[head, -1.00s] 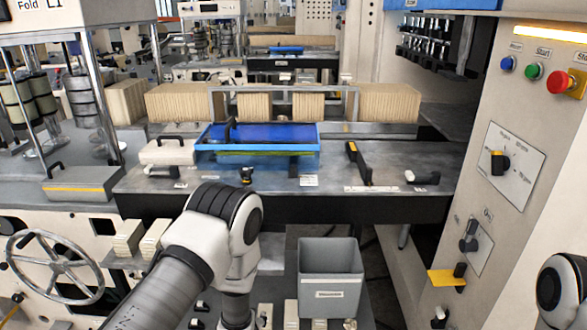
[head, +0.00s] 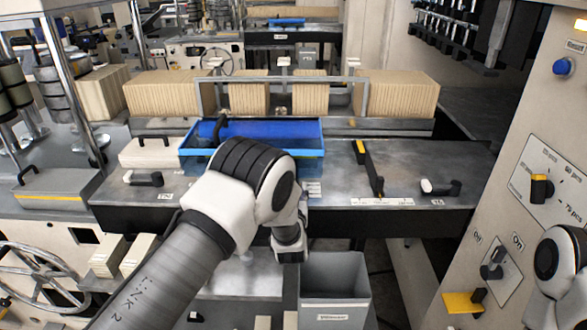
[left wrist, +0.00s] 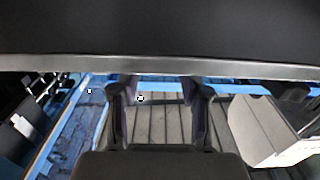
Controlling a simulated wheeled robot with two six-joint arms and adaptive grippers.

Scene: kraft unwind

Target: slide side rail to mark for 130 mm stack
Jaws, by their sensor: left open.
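The side rail (head: 369,169) is a narrow black bar with a yellow end, lying front to back on the grey metal table (head: 425,159). A white printed scale strip (head: 382,202) lies at its near end; its markings are too small to read. My left arm reaches in front of the table, left of the rail; its gripper does not show clearly in the head view. In the left wrist view my left gripper (left wrist: 159,108) has its two dark fingers apart with nothing between them. My right gripper is out of view; only a right arm joint shows.
A blue tray (head: 318,138) sits left of the rail, partly behind my left arm. A black-handled clamp (head: 440,188) is to the right. A grey bin (head: 336,283) stands below the front edge. Control panels (head: 550,175) rise at right. Kraft stacks (head: 403,94) stand behind.

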